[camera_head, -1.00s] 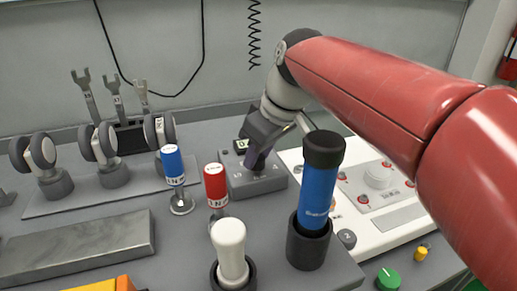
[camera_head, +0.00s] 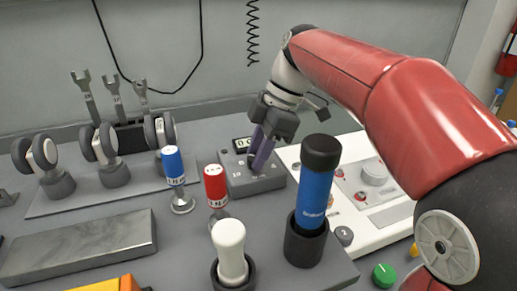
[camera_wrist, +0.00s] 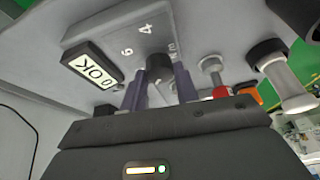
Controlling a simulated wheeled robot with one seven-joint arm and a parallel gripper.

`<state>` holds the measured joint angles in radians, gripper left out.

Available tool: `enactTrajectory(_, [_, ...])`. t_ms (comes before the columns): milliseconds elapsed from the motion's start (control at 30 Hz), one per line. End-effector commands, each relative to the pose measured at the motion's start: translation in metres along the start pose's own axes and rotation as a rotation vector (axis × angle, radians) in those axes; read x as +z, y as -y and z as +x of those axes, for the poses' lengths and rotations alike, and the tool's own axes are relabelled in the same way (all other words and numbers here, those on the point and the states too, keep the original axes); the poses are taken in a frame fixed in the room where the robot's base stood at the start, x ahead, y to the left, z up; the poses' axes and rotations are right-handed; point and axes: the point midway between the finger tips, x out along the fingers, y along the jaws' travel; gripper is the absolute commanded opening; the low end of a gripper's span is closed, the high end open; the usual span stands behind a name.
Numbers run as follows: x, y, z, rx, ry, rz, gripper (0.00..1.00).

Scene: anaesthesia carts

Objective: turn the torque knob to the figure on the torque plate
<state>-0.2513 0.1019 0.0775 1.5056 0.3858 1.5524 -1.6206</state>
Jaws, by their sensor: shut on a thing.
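The torque knob (camera_wrist: 158,67) is a dark round knob on a grey tester box (camera_head: 268,181) at the back middle of the bench. My gripper (camera_head: 260,158) reaches down to it with purple fingers. In the wrist view my gripper (camera_wrist: 161,88) has a finger on each side of the knob and is shut on it. Figures 4 and 6 and part of a unit mark show on the box face around the knob. I cannot make out a separate torque plate.
A tall blue cylinder (camera_head: 314,195) and a white-handled piece (camera_head: 230,245) stand in front. A white control panel (camera_head: 392,214) lies to the right.

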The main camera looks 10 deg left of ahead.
Motion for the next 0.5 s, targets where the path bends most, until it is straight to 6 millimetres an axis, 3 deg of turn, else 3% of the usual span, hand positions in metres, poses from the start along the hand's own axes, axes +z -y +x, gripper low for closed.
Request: enactTrajectory(500, [0.0,-0.0038,0.0003,-0.174,0.001,-0.423,0.08])
